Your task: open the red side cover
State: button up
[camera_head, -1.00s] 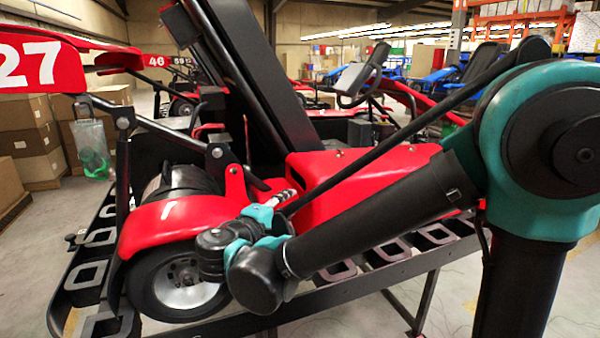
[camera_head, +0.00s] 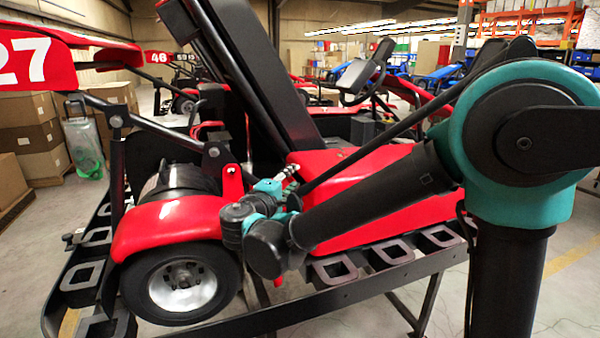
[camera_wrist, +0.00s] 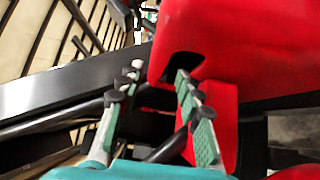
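The red side cover (camera_head: 375,210) lies along the side of the kart, right of the rear wheel. In the wrist view the large red panel (camera_wrist: 245,50) fills the upper right and has a dark notch in its lower left corner. I take this panel to be the side cover. My gripper (camera_wrist: 159,75) is open, with its two teal-and-black fingers apart. The right fingertip overlaps the dark notch in the picture; I cannot tell whether it touches. In the head view my gripper (camera_head: 288,175) is at the cover's left end, and my wrist partly hides it.
The rear wheel (camera_head: 182,285) and red fender (camera_head: 168,225) stand left of my wrist. The black stand rail (camera_head: 340,290) with its slotted plates runs below the cover. A dark slanted post (camera_head: 245,75) rises behind. A smaller red part (camera_wrist: 217,125) is beside the right finger.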

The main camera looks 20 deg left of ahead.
aim_at(300, 173)
jog(key=w, duration=0.3)
jog(key=w+d, duration=0.1)
jog(key=w, duration=0.1)
jog(key=shift+w, duration=0.3)
jog(key=shift+c, duration=0.2)
grip_shut()
jog(key=shift+s+f, duration=0.1)
